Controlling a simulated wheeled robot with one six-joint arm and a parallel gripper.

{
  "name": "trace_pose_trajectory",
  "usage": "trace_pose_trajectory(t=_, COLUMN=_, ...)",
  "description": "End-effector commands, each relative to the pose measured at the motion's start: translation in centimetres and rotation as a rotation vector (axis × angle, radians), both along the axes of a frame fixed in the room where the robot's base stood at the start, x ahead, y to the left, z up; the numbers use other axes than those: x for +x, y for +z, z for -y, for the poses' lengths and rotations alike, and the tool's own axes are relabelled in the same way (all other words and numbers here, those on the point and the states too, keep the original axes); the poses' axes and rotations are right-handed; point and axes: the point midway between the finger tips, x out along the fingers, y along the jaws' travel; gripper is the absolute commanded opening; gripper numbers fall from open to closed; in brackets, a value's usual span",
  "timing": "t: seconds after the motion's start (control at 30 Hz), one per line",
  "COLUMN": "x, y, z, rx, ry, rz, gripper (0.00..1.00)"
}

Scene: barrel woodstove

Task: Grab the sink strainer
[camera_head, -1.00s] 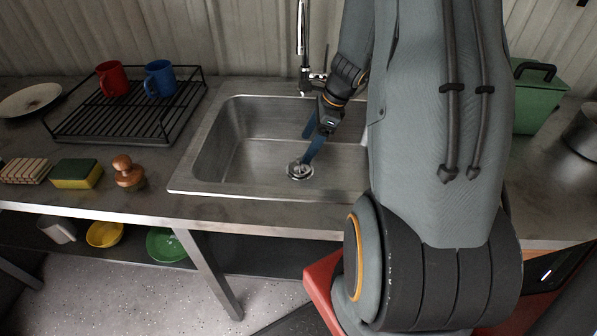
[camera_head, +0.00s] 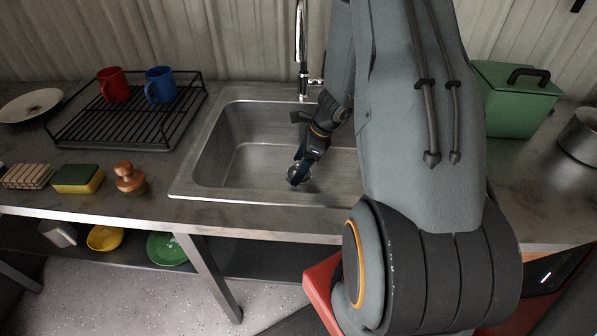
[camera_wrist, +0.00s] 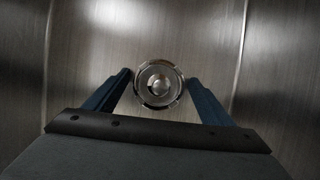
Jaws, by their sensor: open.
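The sink strainer (camera_wrist: 158,86) is a round, shiny metal piece with a raised centre, lying at the bottom of the steel sink (camera_head: 240,158). In the head view the strainer (camera_head: 305,173) is partly hidden behind my gripper. My gripper (camera_head: 296,181) points down into the sink, close above the strainer. In the wrist view my gripper (camera_wrist: 160,78) is open, with one blue finger on each side of the strainer and nothing held between them. I cannot tell whether either finger touches it.
A chrome faucet (camera_head: 301,50) rises behind the sink. A black dish rack (camera_head: 125,117) with a red mug and a blue mug stands at the left. A wooden-handled brush (camera_head: 127,178) and a sponge (camera_head: 78,178) lie left of the sink. A green box (camera_head: 515,100) stands at the right.

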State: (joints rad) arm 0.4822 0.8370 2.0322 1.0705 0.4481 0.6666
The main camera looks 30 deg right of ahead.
Motion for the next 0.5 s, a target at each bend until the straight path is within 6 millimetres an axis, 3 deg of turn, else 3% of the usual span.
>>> trace_pose_trajectory(t=0.1, x=0.01, y=0.02, z=0.00, rx=0.000, ry=0.000, rz=0.000, gripper=0.73)
trace_pose_trajectory(t=0.33, x=0.01, y=0.03, z=0.01, rx=0.000, ry=0.001, rz=0.000, gripper=0.34)
trace_pose_trajectory(t=0.5, x=0.02, y=0.04, z=0.01, rx=0.000, ry=0.001, rz=0.000, gripper=0.31)
